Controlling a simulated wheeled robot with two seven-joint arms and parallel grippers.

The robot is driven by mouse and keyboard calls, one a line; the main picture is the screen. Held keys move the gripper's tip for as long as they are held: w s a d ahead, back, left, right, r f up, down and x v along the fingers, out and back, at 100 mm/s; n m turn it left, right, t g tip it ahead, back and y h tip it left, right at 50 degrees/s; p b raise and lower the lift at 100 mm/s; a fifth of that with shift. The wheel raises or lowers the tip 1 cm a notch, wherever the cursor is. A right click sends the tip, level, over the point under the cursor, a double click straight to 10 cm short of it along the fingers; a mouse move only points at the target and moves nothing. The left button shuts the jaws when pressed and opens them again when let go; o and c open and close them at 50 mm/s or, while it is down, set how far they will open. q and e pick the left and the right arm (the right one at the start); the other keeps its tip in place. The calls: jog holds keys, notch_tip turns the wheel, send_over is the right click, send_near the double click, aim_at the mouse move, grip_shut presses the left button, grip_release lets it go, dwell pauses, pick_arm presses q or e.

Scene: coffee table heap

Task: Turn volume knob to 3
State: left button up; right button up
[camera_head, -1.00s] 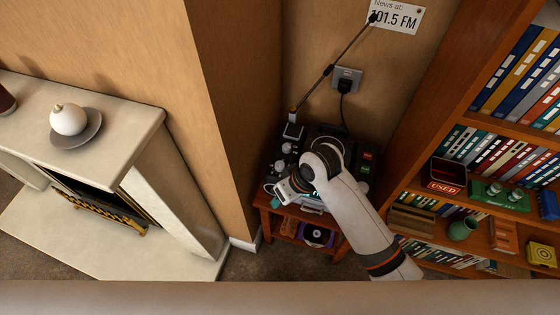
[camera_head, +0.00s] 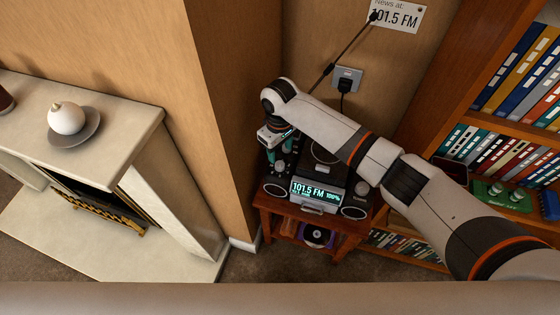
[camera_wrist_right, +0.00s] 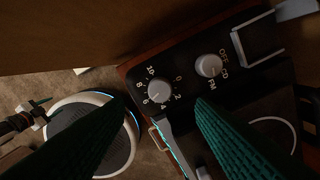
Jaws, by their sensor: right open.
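The radio stands on a small wooden table; its lit display (camera_head: 317,191) reads 101.5 FM and 100%. In the right wrist view, the volume knob (camera_wrist_right: 160,91) is a grey dial ringed by numbers from 0 to 10; its exact setting is too small to read. A second grey knob (camera_wrist_right: 209,65), marked OFF, CD and FM, sits beside it. My right gripper (camera_head: 274,140) is over the radio's left part. In its wrist view, the open green fingers (camera_wrist_right: 162,98) are spread to either side of the volume knob, apart from it. My left gripper is not in view.
An antenna (camera_head: 336,63) rises at the radio's back. A bookcase (camera_head: 440,95) stands right, a wall corner (camera_head: 237,100) left.

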aim_at(280, 164)
notch_tip(280, 164, down, 6)
jog(key=shift+f+b, duration=0.25)
jog(key=shift+b, duration=0.2)
jog(key=c, duration=1)
